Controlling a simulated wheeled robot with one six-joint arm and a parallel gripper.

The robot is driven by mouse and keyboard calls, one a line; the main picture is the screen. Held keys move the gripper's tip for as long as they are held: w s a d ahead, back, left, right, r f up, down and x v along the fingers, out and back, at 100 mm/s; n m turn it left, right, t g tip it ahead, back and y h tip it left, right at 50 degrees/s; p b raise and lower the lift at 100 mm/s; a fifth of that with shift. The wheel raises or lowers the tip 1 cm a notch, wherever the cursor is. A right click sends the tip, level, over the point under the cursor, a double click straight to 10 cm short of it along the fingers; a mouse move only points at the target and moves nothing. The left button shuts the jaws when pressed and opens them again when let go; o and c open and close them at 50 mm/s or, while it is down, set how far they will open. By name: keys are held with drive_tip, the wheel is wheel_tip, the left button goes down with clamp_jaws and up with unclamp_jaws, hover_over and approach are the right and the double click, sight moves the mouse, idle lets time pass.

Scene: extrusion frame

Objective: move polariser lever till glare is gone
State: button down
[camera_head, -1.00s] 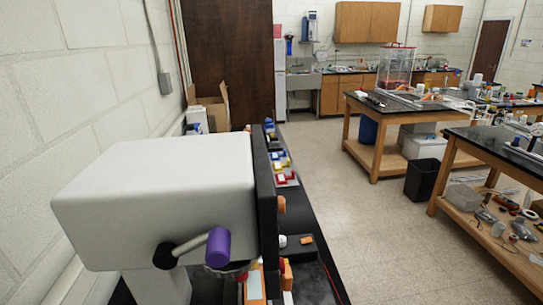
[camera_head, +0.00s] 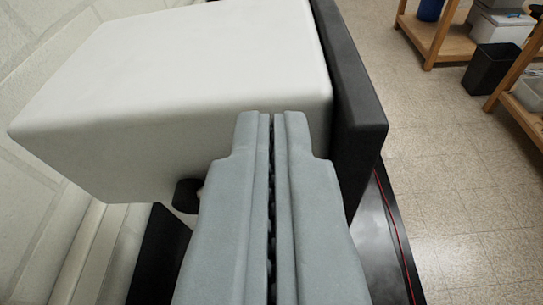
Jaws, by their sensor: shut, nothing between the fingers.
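A large white housing (camera_head: 180,85) with a thick dark front plate (camera_head: 358,120) on its right fills the upper middle of the view. My gripper (camera_head: 271,120) is in front of the housing's near face, its two grey fingers shut together with nothing between them. The dark pivot (camera_head: 187,195) of the lever shows at the lower edge of the housing, just left of my fingers. The lever's arm and purple knob are hidden behind my gripper. I cannot tell whether the fingers touch the lever or the housing. No glare picture is in view.
A black bench top (camera_head: 378,245) with a thin red line runs under the housing. A pale wall stands close on the left. Open floor (camera_head: 460,190) lies to the right, with a black bin (camera_head: 493,68) and wooden tables beyond.

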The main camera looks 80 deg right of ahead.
drive_tip(key=shift+w+d+f, duration=0.1)
drive_tip(key=shift+w+f, duration=0.05)
drive_tip(key=shift+f, duration=0.9)
drive_tip(key=shift+w+d+f, duration=0.1)
drive_tip(key=shift+f, duration=0.9)
drive_tip(key=shift+s+f, duration=0.25)
drive_tip(key=shift+f, duration=0.6)
